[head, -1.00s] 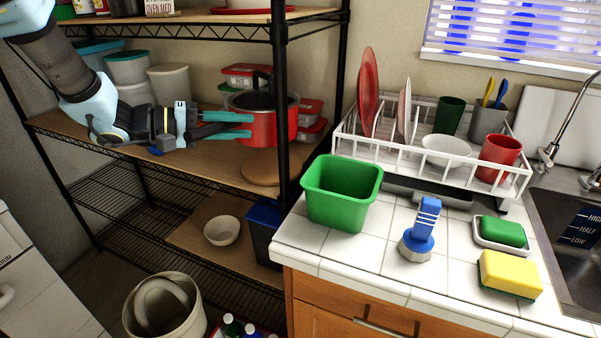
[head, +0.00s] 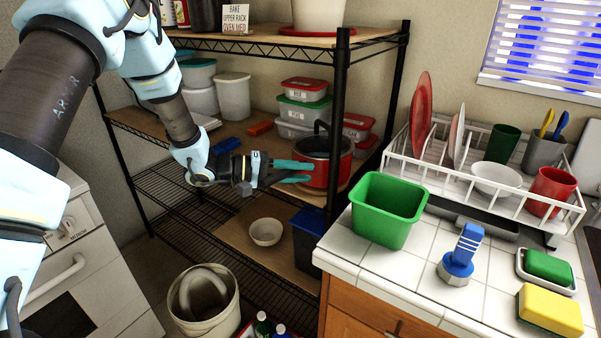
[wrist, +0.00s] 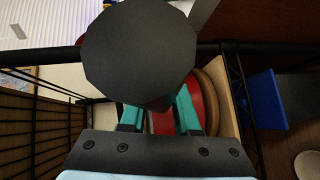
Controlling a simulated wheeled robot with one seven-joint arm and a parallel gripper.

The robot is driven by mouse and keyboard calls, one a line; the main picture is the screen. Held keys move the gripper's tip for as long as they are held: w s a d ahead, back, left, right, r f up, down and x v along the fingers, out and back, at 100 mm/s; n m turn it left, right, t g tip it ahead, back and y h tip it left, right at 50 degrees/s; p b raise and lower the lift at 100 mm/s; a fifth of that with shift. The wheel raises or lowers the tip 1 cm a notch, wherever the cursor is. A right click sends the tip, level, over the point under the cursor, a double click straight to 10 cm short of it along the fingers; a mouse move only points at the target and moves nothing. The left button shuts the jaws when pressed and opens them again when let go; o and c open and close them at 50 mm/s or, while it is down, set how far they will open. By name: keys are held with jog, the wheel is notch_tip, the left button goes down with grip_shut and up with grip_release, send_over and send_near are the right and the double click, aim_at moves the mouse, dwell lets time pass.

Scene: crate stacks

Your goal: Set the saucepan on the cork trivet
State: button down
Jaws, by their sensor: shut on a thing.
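The red saucepan (head: 316,174) with a dark lid is at the right end of the middle shelf, beside the black front post. My gripper (head: 293,172) reaches it from the left, its teal fingers shut on it; the exact grip spot is unclear. In the wrist view the teal fingers (wrist: 160,114) flank a red part of the saucepan (wrist: 195,101). A round tan edge, apparently the cork trivet (wrist: 211,90), curves beside the red. In the head view the trivet is mostly hidden, and I cannot tell whether the saucepan touches it.
The black shelf post (head: 340,120) stands close against the saucepan's right side. Lidded tubs (head: 303,115) stand behind it. A white bowl (head: 265,232) and a blue bin (head: 307,240) are on the shelf below. The tiled counter with a green tub (head: 385,220) is to the right.

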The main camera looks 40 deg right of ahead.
jog(key=shift+f, duration=0.25)
jog(key=c, duration=0.6)
grip_release()
jog(key=shift+f, duration=0.2)
jog(key=shift+c, duration=0.2)
jog(key=b+v, duration=0.3)
jog(key=v, duration=0.9)
